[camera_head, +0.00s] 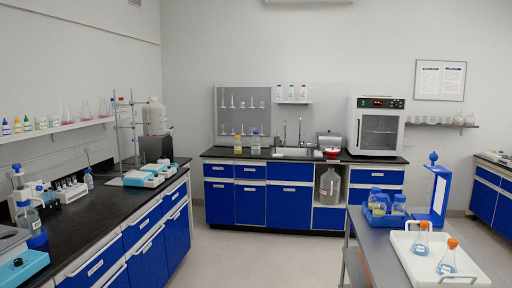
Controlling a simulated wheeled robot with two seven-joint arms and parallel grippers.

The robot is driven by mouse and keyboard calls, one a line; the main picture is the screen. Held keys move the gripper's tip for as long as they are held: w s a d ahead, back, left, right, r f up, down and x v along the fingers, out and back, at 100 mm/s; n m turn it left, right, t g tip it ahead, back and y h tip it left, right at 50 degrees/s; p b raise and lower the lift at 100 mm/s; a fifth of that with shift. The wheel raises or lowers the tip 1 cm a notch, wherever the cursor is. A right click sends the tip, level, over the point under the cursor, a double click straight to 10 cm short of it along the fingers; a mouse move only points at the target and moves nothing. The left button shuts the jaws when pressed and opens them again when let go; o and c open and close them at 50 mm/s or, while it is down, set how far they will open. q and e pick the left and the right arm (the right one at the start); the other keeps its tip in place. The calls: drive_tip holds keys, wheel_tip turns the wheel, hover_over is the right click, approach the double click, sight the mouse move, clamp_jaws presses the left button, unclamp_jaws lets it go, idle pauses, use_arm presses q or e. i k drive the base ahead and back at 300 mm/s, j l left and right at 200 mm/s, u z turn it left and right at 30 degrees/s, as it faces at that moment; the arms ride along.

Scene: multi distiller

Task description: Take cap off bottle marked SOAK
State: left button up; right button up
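I cannot read SOAK on any label at this size. Two bottles stand on the far counter, a yellowish one (238,145) and a pale one (256,143). Several blue-capped bottles (398,206) stand in a blue carrier (384,220) on the grey table at the right. Three small bottles (291,92) stand on the far wall shelf. On the left bench are a small blue-capped bottle (89,180) and a larger clear bottle (28,218). Neither of my grippers shows in the head view.
A white tray (410,268) with two orange-capped flasks (447,262) lies on the grey table (371,245). A blue stand (432,200) is beside it. The left bench (88,222) holds apparatus. A sink and oven (377,125) are at the back. Open floor (240,262) lies between.

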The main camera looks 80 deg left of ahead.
sight(238, 143)
drive_tip(key=u, duration=3)
drive_tip(key=i+z, duration=0.15)
drive_tip(key=i, duration=4.1)
drive_tip(key=i+j+z, duration=0.25)
drive_tip(key=i, duration=0.35)
drive_tip(key=i+j+z, duration=0.2)
drive_tip(key=i, duration=0.4)
drive_tip(key=i+j+z, duration=0.25)
drive_tip(key=i, duration=0.3)
drive_tip(key=i+j+z, duration=0.25)
drive_tip(key=i+j, duration=0.25)
